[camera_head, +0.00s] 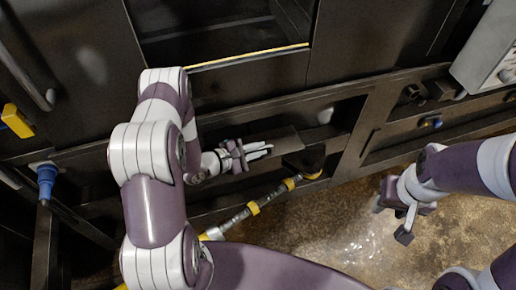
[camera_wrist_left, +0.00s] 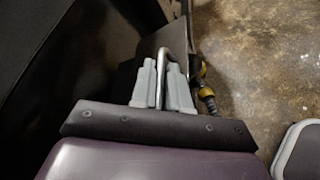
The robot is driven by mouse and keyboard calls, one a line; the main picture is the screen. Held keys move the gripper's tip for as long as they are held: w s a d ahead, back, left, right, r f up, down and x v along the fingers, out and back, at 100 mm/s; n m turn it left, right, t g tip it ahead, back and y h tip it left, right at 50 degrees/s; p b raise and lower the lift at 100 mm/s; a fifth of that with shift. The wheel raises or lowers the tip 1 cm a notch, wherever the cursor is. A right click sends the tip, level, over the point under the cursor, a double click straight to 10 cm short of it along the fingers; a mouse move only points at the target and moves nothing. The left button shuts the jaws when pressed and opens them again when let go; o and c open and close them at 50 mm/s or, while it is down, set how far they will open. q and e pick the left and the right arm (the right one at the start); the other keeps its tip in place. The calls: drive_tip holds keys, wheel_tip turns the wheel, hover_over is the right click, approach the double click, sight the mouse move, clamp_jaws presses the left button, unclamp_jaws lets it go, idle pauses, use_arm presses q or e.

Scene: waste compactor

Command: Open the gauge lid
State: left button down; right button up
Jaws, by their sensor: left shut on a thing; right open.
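A dark flat plate that looks like the gauge lid (camera_head: 287,140) sticks out low on the machine front, just right of my left gripper (camera_head: 262,152). In the left wrist view the plate (camera_wrist_left: 168,36) lies beyond the fingers. My left gripper (camera_wrist_left: 165,72) is shut on a thin bent metal handle (camera_wrist_left: 160,84), which runs between its grey fingers. The gauge itself cannot be made out. My right gripper (camera_head: 397,217) is open and empty above the floor at right, away from the plate.
A yellow-banded hose (camera_head: 253,208) runs below my left gripper. The dark compactor body (camera_head: 230,85) has an opening with a yellow edge above. A grey control box (camera_head: 489,55) is at upper right. Bare floor (camera_head: 335,225) is free at lower right.

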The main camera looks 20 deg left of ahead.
use_arm(q)
drive_tip(key=shift+w+a+r, duration=0.2)
drive_tip(key=shift+w+r, duration=0.1)
drive_tip(key=shift+r, duration=0.05)
idle(0.3)
drive_tip(key=c, duration=1.2)
unclamp_jaws()
drive_tip(key=shift+c, duration=0.2)
drive_tip(key=shift+o, duration=0.2)
drive_tip(key=shift+f, duration=0.1)
drive_tip(key=shift+a, duration=0.1)
drive_tip(key=shift+s+a, duration=0.2)
drive_tip(key=shift+s, duration=0.1)
drive_tip(key=b+v, duration=0.2)
drive_tip(key=v, duration=1)
drive_tip(key=shift+d, duration=0.1)
